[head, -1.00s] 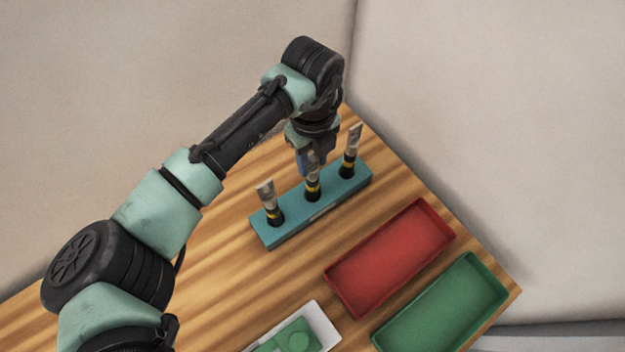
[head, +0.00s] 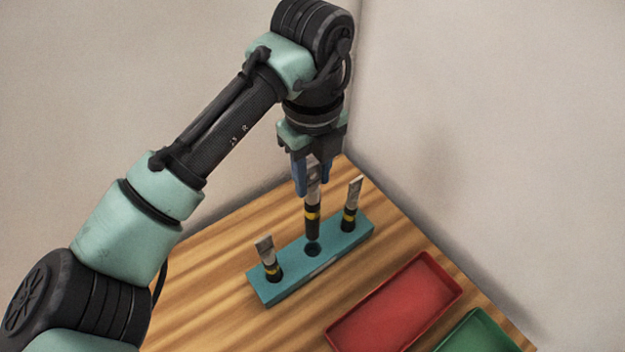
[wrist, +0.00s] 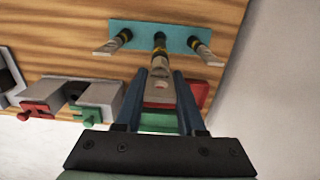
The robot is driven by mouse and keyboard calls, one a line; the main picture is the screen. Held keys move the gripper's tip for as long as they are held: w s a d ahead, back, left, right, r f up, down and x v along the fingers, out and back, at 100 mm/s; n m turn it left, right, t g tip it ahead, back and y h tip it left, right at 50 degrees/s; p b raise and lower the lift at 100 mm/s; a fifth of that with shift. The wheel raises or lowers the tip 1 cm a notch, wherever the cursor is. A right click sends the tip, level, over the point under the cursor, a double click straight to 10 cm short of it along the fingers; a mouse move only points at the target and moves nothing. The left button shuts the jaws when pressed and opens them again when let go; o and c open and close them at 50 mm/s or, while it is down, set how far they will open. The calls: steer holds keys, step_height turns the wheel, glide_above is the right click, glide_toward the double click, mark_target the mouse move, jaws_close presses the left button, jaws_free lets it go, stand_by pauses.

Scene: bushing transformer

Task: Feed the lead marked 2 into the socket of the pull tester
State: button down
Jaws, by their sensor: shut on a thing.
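My gripper (head: 312,184) is shut on the middle lead (head: 313,215), a black lead with a yellow band and a flat grey metal end. The lead hangs upright just above the middle hole of the teal rack (head: 290,281). It also shows between the blue fingers in the wrist view (wrist: 160,65). Two similar leads stand in the rack, a left one (head: 268,262) and a right one (head: 350,210). I cannot read any number on the leads. No part is clearly recognisable as the pull tester's socket.
A red tray (head: 395,305) and a green tray (head: 478,338) lie on the wooden table to the right. In the wrist view, a grey device with a red part (wrist: 40,108) and one with a green part (wrist: 97,100) stand at the left. Walls rise behind the table.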

mark_target(313, 165)
steer(key=shift+r+p, duration=2)
steer(key=shift+r, duration=0.75)
steer(key=shift+f, duration=0.1)
